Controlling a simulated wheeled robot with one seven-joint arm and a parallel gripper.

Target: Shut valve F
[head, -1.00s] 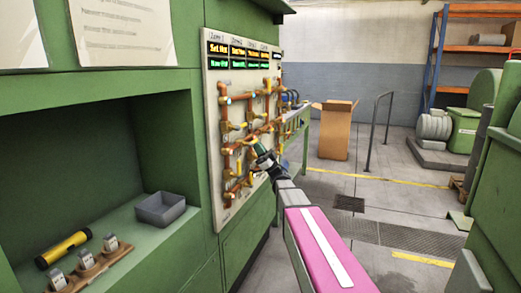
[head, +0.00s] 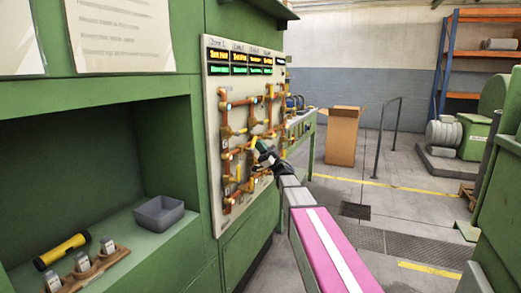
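The valve panel (head: 214,150) is a pale board on the green machine's side, seen at a steep angle. It carries copper-coloured pipes (head: 226,160) with several yellow-handled valves. The letters by the valves are too small to read, so I cannot tell which one is valve F. My gripper (head: 262,152) is in front of the panel's lower right half, close to the pipes. My gripper's dark and green end hides part of the piping. I cannot tell whether its fingers are open or touch a valve.
Lit yellow and green displays (head: 240,62) run along the panel's top. A green recess at left holds a grey tray (head: 159,212), a yellow-black cylinder (head: 62,251) and a wooden holder (head: 88,270). A cardboard box (head: 342,136) stands behind. The floor to the right is mostly clear.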

